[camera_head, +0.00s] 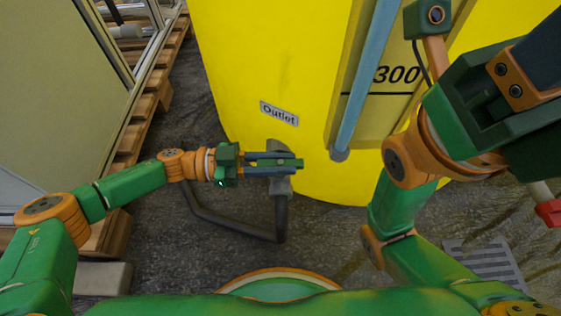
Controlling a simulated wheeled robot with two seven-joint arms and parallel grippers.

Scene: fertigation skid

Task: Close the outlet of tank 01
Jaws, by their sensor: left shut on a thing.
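The yellow tank (235,70) fills the top middle and carries an "Outlet" label (279,113). Below the label, a grey outlet valve (280,187) sits low at the tank, with a dark pipe (281,218) running down from it. My left gripper (287,163) reaches in from the left at the valve's top, its two fingers pointing right. It is shut on the valve's handle, which the fingers mostly hide, so I cannot tell the handle's angle. My right arm is folded up at the right, and its gripper does not show.
The dark pipe bends along the floor to the left, under my left forearm. A pale panel (55,90) and a wooden pallet (140,120) stand at the left. A blue level tube (366,85) runs down the tank's front. A floor grate (487,262) lies at the lower right.

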